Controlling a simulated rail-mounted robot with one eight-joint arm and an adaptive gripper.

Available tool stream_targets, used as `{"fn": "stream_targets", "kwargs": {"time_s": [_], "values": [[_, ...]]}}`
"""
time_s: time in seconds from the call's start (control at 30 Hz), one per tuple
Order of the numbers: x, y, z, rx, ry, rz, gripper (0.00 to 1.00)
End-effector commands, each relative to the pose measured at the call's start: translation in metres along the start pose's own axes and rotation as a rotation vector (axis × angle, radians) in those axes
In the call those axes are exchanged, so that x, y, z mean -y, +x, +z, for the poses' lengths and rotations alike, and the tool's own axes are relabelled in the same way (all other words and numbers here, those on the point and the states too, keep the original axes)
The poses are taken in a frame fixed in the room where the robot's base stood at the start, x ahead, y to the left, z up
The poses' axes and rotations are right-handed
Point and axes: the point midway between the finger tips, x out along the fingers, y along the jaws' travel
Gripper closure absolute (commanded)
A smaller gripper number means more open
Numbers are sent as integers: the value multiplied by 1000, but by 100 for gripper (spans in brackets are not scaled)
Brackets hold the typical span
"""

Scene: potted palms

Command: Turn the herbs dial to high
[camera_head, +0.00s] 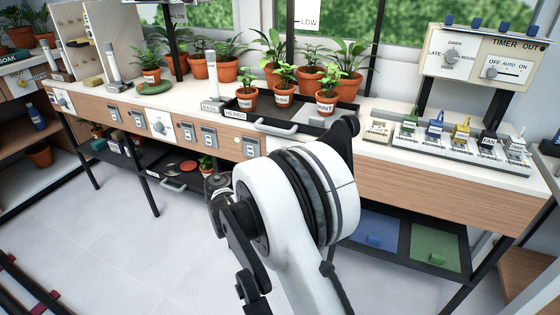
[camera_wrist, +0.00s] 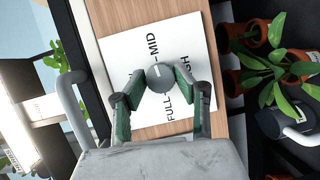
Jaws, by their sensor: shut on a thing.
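In the wrist view a round grey dial knob (camera_wrist: 161,77) sits on a white plate (camera_wrist: 196,32) on the wooden bench front. Printing reads "MID" above the knob, "FULL" below it and a partly hidden word ending in "SH". A pale mark on the knob face seems to point up toward MID. My gripper (camera_wrist: 160,73) is shut on the knob, a dark green finger on each side. In the head view my arm hides this dial and my gripper. The black herbs tray (camera_head: 340,118) with its "HERBS" label (camera_head: 236,113) stands on the bench above, holding potted herbs.
Another dial plate (camera_head: 158,123) shows further left on the bench front. Plant pots (camera_wrist: 262,33) and a handle (camera_wrist: 72,105) are close to the gripper in the wrist view.

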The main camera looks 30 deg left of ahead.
Motion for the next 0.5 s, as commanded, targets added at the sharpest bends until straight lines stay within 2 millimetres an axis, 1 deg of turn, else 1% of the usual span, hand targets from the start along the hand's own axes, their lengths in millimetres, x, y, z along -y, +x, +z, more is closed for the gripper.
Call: {"fn": "stream_targets", "kwargs": {"time_s": [0.5], "values": [[-4, 0, 2, -25, 450, -194, 97]]}}
